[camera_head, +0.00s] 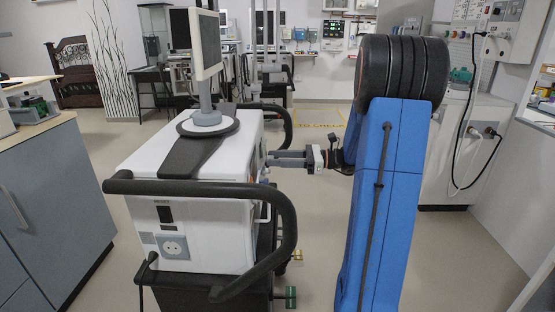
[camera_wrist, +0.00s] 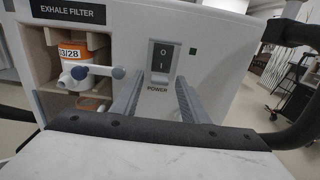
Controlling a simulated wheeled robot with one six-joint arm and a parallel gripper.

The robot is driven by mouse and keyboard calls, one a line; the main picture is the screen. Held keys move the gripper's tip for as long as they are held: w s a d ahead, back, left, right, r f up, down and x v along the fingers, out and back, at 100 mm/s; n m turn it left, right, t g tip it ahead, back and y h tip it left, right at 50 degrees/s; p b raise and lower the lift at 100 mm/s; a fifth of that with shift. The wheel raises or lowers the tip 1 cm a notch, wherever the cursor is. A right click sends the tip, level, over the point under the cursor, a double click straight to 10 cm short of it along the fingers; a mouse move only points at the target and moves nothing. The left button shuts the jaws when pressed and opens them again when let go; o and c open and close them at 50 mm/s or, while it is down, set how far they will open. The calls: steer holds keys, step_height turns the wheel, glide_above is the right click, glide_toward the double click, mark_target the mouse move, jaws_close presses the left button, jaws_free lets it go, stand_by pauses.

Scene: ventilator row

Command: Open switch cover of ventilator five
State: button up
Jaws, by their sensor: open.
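The white ventilator (camera_head: 190,210) stands left of my blue arm in the head view, with its screen on top. In the wrist view its panel (camera_wrist: 215,50) carries a dark rocker switch marked O and I in a grey frame (camera_wrist: 163,61), above the label POWER. A separate cover cannot be made out, and no number five is readable. My gripper (camera_wrist: 160,82) is open, with one finger on each side below the switch. In the head view my gripper (camera_head: 272,158) reaches the ventilator's right side. Contact cannot be judged.
An exhale filter (camera_wrist: 78,65) with a blue-knobbed lever sits in a recess left of the switch. A black rail (camera_head: 285,225) curves around the ventilator. A grey cabinet (camera_head: 50,200) stands at left, a white unit (camera_head: 435,150) at right.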

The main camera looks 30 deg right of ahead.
steer(key=shift+c, duration=0.6)
jaws_close()
